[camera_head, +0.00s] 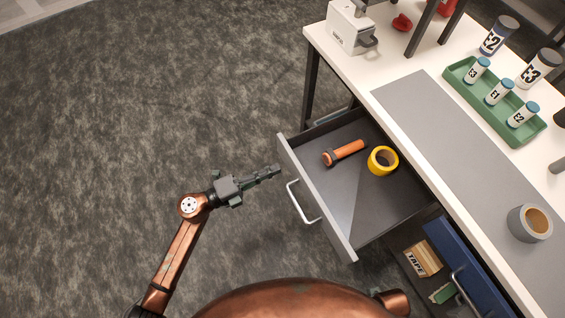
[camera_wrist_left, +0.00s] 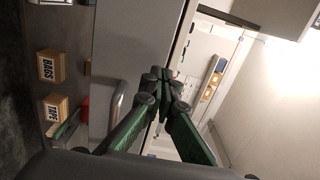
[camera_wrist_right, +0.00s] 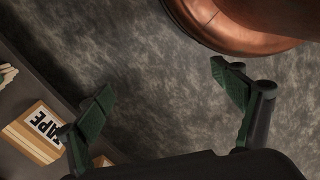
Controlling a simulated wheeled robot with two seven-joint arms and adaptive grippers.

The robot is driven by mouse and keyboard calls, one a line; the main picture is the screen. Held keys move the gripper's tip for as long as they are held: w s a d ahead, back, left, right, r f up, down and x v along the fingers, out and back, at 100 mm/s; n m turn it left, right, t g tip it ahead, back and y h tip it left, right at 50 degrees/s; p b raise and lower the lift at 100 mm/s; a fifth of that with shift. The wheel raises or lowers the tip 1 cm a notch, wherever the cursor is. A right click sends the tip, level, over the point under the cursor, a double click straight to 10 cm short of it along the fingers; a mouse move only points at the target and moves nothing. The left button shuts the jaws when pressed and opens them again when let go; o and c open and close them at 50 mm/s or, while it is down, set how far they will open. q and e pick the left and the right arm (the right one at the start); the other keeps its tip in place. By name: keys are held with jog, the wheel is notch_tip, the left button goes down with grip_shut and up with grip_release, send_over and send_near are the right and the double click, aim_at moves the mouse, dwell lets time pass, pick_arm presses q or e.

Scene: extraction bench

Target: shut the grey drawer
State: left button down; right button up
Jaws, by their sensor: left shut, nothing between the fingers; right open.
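The grey drawer (camera_head: 330,212) is pulled out from under the bench. An orange flashlight-like tool (camera_head: 345,152) and a yellow tape roll (camera_head: 382,160) lie inside it. Its pale handle (camera_head: 300,203) is on the front panel; the handle also shows in the left wrist view (camera_wrist_left: 118,100). My left gripper (camera_head: 277,170) is shut and empty, just outside the front panel near its far end; whether it touches is unclear. It also shows in the left wrist view (camera_wrist_left: 160,85). My right gripper (camera_wrist_right: 165,105) is open and empty, with a TAPE box beside it in its view; the head view does not show it clearly.
The white bench (camera_head: 400,65) carries a green rack (camera_head: 495,110), several bottles and a grey tape roll (camera_head: 530,222). The floor (camera_head: 120,120) at left is clear.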

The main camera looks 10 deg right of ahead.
aim_at(292, 161)
pick_arm(q)
jog(key=b+x, duration=0.1)
jog(key=x, duration=0.2)
jog(key=shift+w+d+f, duration=0.1)
jog(key=shift+d, duration=0.3)
pick_arm(e)
jog(key=r, duration=0.3)
jog(key=shift+w+a+r, duration=0.15)
jog(key=shift+a+r, duration=0.2)
